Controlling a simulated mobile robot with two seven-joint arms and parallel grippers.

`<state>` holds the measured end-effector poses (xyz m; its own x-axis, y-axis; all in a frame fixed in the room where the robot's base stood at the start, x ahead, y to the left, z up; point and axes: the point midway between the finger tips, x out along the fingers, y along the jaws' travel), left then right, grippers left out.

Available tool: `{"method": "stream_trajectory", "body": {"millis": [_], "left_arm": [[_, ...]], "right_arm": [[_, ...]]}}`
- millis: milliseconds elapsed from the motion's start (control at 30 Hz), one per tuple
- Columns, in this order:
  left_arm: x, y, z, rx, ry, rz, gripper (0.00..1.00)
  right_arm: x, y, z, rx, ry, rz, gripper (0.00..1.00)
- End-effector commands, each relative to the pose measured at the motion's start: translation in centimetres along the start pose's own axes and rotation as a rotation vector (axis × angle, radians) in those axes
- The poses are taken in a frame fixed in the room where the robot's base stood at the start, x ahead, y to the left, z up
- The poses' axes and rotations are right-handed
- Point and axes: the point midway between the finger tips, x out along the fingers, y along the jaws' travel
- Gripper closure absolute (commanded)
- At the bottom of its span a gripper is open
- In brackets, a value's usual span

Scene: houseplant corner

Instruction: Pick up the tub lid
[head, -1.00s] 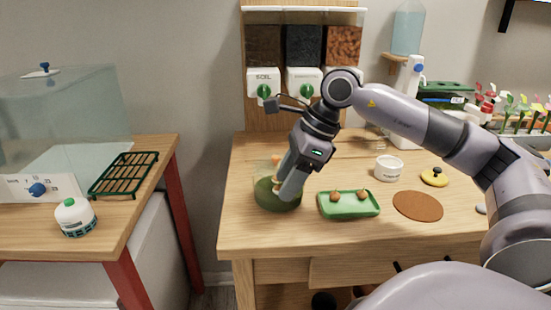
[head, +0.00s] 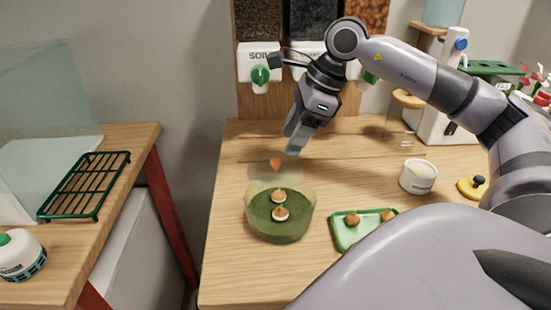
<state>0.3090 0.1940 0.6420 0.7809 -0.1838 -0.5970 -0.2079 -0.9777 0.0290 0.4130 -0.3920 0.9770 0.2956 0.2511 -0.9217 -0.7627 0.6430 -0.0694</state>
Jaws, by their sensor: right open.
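A yellow lid (head: 472,187) with a black knob lies flat on the wooden table at the far right of the head view, beyond a white tub (head: 418,177). Part of it is hidden behind my arm. My right gripper (head: 292,146) is pointed down, open and empty, above the table behind the clear bowl. It is well to the left of the lid and apart from it. My left gripper is not in view.
A clear bowl with a green base (head: 260,222) holds bulb-like pieces; an orange piece (head: 275,164) shows at its back. A green tray (head: 347,236) holds brown pieces. A glass jar (head: 403,118) stands behind. A green rack (head: 88,184) lies on the left table.

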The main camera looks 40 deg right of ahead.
Motion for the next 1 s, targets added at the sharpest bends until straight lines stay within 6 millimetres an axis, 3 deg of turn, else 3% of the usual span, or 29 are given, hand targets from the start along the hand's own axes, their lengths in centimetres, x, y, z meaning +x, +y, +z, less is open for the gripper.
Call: {"method": "stream_trajectory", "body": {"millis": [167, 700, 967, 1000], "left_arm": [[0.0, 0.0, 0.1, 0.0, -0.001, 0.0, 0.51], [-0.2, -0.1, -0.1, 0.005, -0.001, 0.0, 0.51], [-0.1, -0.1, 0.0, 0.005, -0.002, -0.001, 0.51], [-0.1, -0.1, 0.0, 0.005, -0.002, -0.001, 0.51]], "right_arm": [[0.5, 0.0, 0.0, 0.0, 0.0, 0.002, 0.48], [7.0, -0.8, 0.2, 0.0, 0.0, 0.003, 0.48], [7.2, -0.8, 0.1, 0.0, 0.0, 0.0, 0.48], [7.2, -0.8, 0.1, 0.0, 0.0, 0.0, 0.61]]}}
